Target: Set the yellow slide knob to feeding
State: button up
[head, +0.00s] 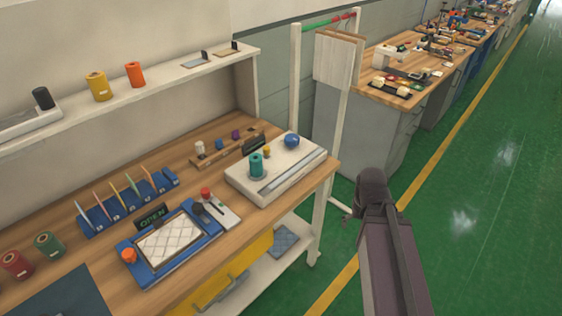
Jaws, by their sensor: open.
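The yellow slide knob (266,152) appears as a small yellowish knob on top of a white box-shaped device (245,180) at the right end of the wooden workbench. It stands just behind a teal spool (256,165), which is close beside it. A blue ball-shaped knob (292,141) sits farther right on the same device. A long grey strip runs along the device's front part. Any position labels are too small to read. A dark part of my arm rises at the lower right, beyond the bench's edge. My gripper's fingers do not show.
A blue tray with a quilted white pad (168,241) and an orange knob (128,255) lies left of the device. A blue rack (125,205) stands behind it. A shelf (150,88) runs above the bench. Green floor (480,230) is clear at right.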

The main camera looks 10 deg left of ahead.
aim_at(266, 149)
jog(key=z, duration=0.05)
jog(key=k, duration=1.35)
jog(key=u, duration=0.45)
jog(key=i, duration=1.7)
jog(key=z, duration=0.4)
